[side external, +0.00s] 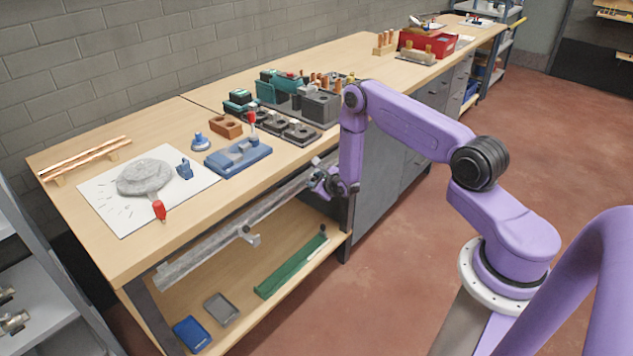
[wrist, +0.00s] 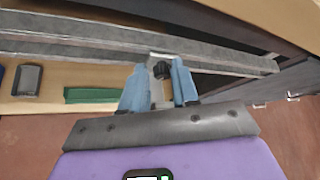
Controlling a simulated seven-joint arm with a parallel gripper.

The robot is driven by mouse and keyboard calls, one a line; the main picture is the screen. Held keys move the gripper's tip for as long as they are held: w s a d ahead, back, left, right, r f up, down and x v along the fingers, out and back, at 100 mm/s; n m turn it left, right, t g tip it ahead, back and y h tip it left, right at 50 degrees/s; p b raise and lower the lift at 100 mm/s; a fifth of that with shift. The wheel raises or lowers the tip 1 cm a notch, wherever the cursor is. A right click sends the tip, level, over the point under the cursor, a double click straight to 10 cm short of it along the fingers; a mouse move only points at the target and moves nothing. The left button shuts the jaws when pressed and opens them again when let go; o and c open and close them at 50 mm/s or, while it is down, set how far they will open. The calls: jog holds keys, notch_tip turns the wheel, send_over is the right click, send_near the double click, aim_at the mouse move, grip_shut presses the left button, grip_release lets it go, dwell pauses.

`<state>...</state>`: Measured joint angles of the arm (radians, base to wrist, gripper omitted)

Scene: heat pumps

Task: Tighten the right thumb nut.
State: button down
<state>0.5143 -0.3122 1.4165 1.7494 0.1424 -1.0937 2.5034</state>
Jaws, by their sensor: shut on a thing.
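A grey metal rail (side external: 205,245) runs along the bench front, below the worktop; it also shows in the wrist view (wrist: 70,45). A bracket (side external: 252,239) with a small dark knob (side external: 245,229) sits midway along it. My gripper (side external: 318,178) is at the rail's right part. In the side view my gripper and wrist hide this nut.
The worktop (side external: 105,255) is just above my gripper and holds a blue fixture (side external: 238,158), a red-handled tool (side external: 159,210) and dark blocks. The lower shelf (side external: 240,315) carries a green strip (side external: 290,267), a grey tray (side external: 221,309) and a blue tray (side external: 192,334). Open floor lies right.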

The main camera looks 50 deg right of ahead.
jog(key=shift+a+m+y, duration=0.15)
jog(key=shift+m+y, duration=1.05)
jog(key=shift+y, duration=0.4)
jog(key=c, duration=1.1)
grip_release()
jog(key=v, duration=0.5)
jog(key=shift+w+d, duration=0.1)
jog(key=shift+d, duration=0.25)
jog(key=shift+r, duration=0.1)
